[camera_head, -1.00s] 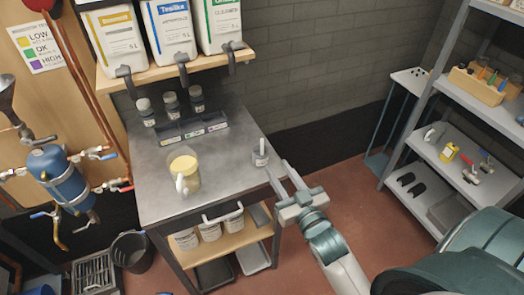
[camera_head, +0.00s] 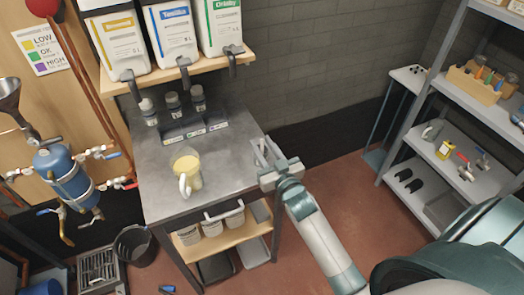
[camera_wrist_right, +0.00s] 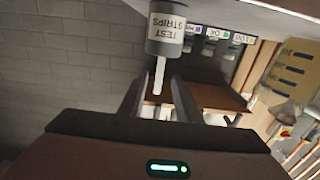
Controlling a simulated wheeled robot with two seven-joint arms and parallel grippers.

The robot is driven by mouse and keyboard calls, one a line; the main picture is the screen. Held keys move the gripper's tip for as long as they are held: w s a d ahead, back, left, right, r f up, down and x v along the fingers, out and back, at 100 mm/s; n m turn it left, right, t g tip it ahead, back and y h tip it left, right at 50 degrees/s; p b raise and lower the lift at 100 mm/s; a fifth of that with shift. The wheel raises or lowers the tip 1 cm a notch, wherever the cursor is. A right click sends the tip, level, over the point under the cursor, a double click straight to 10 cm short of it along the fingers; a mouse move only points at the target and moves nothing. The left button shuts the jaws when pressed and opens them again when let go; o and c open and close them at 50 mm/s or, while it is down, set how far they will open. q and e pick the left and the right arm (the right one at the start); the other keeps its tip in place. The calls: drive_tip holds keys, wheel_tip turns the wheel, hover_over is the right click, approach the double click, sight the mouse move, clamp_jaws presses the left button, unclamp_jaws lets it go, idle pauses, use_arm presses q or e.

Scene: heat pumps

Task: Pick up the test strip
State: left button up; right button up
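In the right wrist view a small grey-white pot marked "TEST STRIPS" (camera_wrist_right: 166,35) appears upside down, since that view is turned over. A thin white test strip (camera_wrist_right: 159,76) sticks out of its open end. My right gripper (camera_wrist_right: 158,90) is open, with one dark finger on each side of the strip's free end; I cannot tell whether either touches it. In the head view my right gripper (camera_head: 266,152) is at the right edge of the grey workbench (camera_head: 225,165) and largely hides the pot. My left gripper is not in view.
A jug of yellowish liquid (camera_head: 188,168) stands on the bench left of the gripper. Small bottles (camera_head: 173,105) and a dark divided tray (camera_head: 195,128) are at the back, below a shelf (camera_head: 180,70) of large canisters. A shelving rack (camera_head: 425,150) stands right.

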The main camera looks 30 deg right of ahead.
drive_tip(key=shift+w, duration=0.1)
drive_tip(key=shift+w+d+r+p, duration=0.1)
drive_tip(key=shift+w+r+p, duration=0.2)
drive_tip(key=shift+w+p, duration=0.3)
drive_tip(key=w+p, duration=0.1)
drive_tip(key=w, duration=0.1)
drive_tip(key=shift+w+d, duration=0.15)
drive_tip(key=shift+w, duration=0.25)
drive_tip(key=shift+w+f+p, duration=0.1)
drive_tip(key=shift+w+p, duration=0.25)
drive_tip(key=shift+w, duration=0.15)
clamp_jaws()
